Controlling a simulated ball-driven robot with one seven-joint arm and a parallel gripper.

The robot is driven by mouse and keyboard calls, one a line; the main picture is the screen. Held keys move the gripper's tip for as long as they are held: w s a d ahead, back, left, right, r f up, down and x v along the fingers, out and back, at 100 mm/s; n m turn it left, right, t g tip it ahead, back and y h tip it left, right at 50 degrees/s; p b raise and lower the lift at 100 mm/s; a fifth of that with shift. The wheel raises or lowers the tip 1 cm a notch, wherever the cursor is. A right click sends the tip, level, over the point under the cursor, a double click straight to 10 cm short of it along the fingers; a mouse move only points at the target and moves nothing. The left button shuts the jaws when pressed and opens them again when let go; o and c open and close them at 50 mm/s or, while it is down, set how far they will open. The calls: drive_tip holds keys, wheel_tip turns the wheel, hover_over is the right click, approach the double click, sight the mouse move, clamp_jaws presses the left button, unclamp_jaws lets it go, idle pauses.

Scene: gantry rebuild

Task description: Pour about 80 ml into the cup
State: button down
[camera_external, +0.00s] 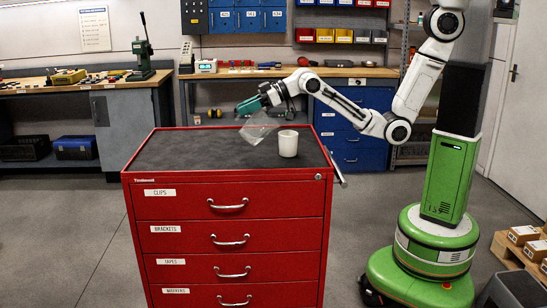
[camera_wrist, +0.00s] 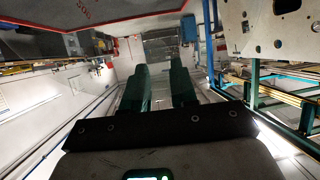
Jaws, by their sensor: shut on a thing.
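A white cup (camera_external: 288,143) stands upright on the dark top of the red drawer cabinet (camera_external: 228,205). My gripper (camera_external: 248,105) is above and to the left of the cup, shut on a clear container (camera_external: 258,129). The container is tilted, hanging close to the cup's upper left in the picture. I cannot tell whether it touches the rim or how much liquid is in it. The inside of the cup is hidden. In the wrist view my gripper's two dark green fingers (camera_wrist: 160,82) show with a gap between them; the clear container is hard to make out there.
The left and back of the cabinet top (camera_external: 185,150) are bare. A workbench (camera_external: 290,72) with blue drawers stands behind, and another bench (camera_external: 80,85) is at the left. Cardboard boxes (camera_external: 525,236) lie at the right.

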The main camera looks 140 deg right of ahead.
drive_tip(key=shift+w+d+f+g, duration=0.15)
drive_tip(key=shift+w+f+g, duration=0.05)
drive_tip(key=shift+f+g, duration=0.1)
drive_tip(key=shift+w+d+p, duration=0.1)
drive_tip(key=shift+p, duration=0.4)
idle(0.8)
drive_tip(key=shift+w+y+p, duration=0.15)
drive_tip(key=shift+y+p, duration=0.15)
drive_tip(key=shift+p, duration=0.05)
drive_tip(key=shift+w+d+f+g+y+b, duration=0.15)
drive_tip(key=shift+w+d+f+g+y, duration=0.65)
drive_tip(key=shift+w+f+g, duration=0.3)
drive_tip(key=shift+w+d+f+g+y+b, duration=0.15)
drive_tip(key=shift+w+d+f+g+y, duration=0.7)
drive_tip(key=shift+f+g, duration=0.3)
drive_tip(key=shift+w+d+f+g+y+b, duration=0.15)
drive_tip(key=shift+w+d+f+g+y, duration=0.7)
drive_tip(key=shift+f, duration=0.45)
